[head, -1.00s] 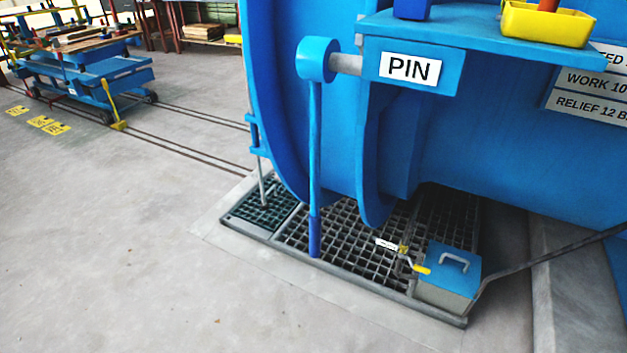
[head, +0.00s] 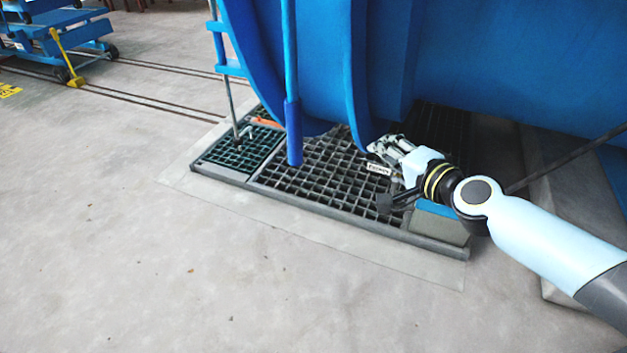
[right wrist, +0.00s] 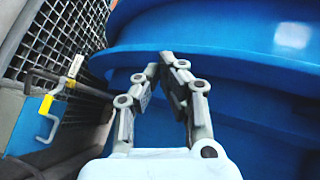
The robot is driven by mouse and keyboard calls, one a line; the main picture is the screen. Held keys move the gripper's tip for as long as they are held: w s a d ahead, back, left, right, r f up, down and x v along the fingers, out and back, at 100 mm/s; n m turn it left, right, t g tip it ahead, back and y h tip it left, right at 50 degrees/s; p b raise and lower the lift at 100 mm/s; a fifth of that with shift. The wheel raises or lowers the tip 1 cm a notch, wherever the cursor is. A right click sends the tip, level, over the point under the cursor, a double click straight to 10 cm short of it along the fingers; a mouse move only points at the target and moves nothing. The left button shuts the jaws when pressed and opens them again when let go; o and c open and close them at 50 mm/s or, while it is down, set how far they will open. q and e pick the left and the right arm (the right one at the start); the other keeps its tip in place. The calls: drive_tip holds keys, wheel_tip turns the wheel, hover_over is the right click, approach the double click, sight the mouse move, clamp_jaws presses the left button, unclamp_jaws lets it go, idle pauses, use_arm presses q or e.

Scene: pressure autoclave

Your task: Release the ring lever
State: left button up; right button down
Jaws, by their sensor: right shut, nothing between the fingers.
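A long blue lever with a darker blue grip (head: 293,130) hangs straight down in front of the big blue vessel (head: 480,60) in the head view. Its upper end is out of the picture. My right gripper (head: 377,148) is to the right of the lever and apart from it, low beside the vessel's flange, over the floor grating. In the right wrist view the fingers (right wrist: 160,62) are closed together and empty, in front of the blue vessel's curved side. The lever cannot be made out in that view. My left gripper is out of view.
A grating (head: 320,178) lies under the vessel. A blue cart (head: 60,40) stands far left. Floor at front left is clear.

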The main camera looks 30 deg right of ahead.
use_arm(q)
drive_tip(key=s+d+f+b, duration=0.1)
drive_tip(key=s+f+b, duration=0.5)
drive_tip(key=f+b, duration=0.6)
drive_tip(key=b, duration=0.6)
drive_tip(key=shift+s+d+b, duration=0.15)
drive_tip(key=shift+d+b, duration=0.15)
drive_tip(key=shift+b, duration=0.05)
use_arm(e)
drive_tip(key=w+a+f+m+t+y, duration=0.1)
drive_tip(key=w+a+f+t+y, duration=0.1)
drive_tip(key=f, duration=0.4)
drive_tip(key=shift+w+a+f+y, duration=0.2)
drive_tip(key=shift+w+a+y, duration=0.45)
drive_tip(key=shift+w, duration=0.6)
drive_tip(key=shift+a, duration=0.1)
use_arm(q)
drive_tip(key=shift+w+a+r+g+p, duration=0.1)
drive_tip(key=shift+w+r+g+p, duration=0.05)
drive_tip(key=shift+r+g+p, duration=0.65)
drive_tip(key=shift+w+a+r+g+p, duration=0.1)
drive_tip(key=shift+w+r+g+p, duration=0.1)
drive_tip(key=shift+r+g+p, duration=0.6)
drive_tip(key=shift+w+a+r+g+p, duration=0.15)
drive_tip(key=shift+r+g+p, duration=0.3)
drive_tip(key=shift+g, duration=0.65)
use_arm(e)
drive_tip(key=w+a, duration=0.5)
drive_tip(key=w, duration=0.3)
